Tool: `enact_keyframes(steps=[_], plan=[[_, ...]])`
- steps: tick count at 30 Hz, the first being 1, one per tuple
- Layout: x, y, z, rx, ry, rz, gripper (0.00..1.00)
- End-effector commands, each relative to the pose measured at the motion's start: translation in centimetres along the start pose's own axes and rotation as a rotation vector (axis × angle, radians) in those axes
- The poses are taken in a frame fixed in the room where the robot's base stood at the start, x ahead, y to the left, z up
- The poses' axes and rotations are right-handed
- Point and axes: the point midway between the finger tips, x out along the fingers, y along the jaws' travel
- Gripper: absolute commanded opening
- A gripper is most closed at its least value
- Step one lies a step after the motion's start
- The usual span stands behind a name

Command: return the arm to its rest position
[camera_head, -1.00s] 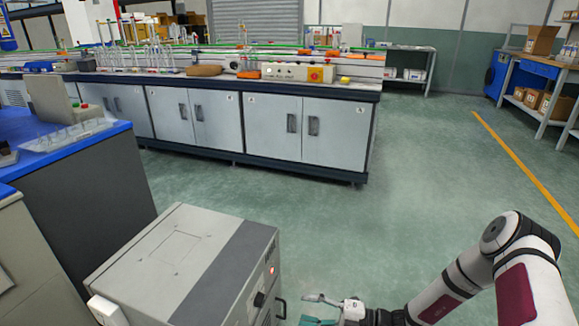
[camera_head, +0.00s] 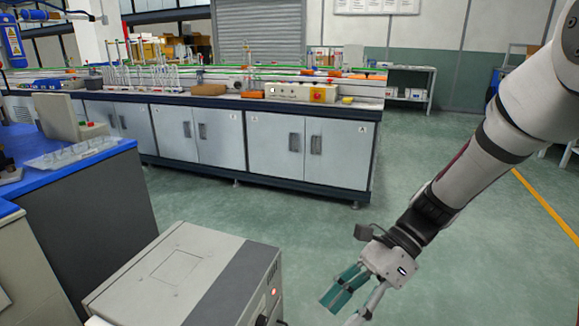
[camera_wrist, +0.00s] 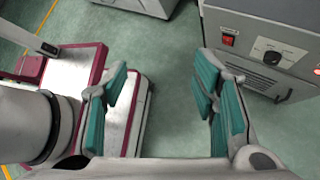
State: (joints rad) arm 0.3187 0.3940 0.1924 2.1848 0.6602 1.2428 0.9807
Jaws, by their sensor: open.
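My gripper (camera_head: 355,300) hangs at the lower middle of the head view, over open floor to the right of the grey box-shaped machine (camera_head: 170,275). Its teal-padded fingers are spread apart with nothing between them. In the wrist view my gripper (camera_wrist: 160,110) also shows open and empty. My arm (camera_head: 480,160) reaches down from the upper right of the head view, with its links extended toward the gripper.
The grey machine, with a red switch (camera_wrist: 229,41) and a dial, stands close to the gripper. A long lab bench (camera_head: 200,135) with glassware is at the back. A blue-topped counter (camera_head: 80,165) is at left. Green floor (camera_head: 310,235) is free between them.

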Motion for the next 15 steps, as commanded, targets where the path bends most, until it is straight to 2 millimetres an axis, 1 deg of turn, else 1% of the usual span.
enact_keyframes(steps=[1, 7, 15], plan=[[-0.6, 1.4, 0.6, -0.078, 0.052, -0.004, 0.54], [-2.2, 6.7, 1.7, -0.374, 0.237, 0.013, 0.54], [-3.9, 13.7, 1.9, -0.747, 0.48, 0.067, 0.54]])
